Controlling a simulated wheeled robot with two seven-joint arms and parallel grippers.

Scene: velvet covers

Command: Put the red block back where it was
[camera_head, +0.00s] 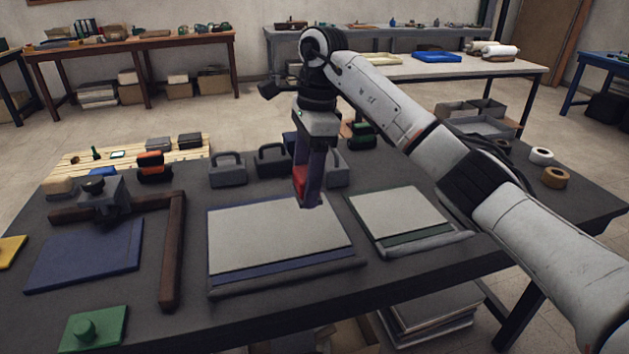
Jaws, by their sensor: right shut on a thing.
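The red block (299,180) is between the fingers of my right gripper (307,197), which is shut on it and points down. The fingers partly hide the block. It appears to be above the far right part of a pale panel with a blue edge (270,235); the exact gap below is hard to tell. A second pale panel with a dark green edge (400,212) lies to the right. A flat blue piece (85,255) lies at the left. My left gripper is not in view.
Grey handled blocks, one at the left (227,172), stand behind the panels. A brown L-shaped bar (173,250) lies left of the blue-edged panel. A green plate with a knob (94,330) is at the near left. Tape rolls (555,177) sit at the right.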

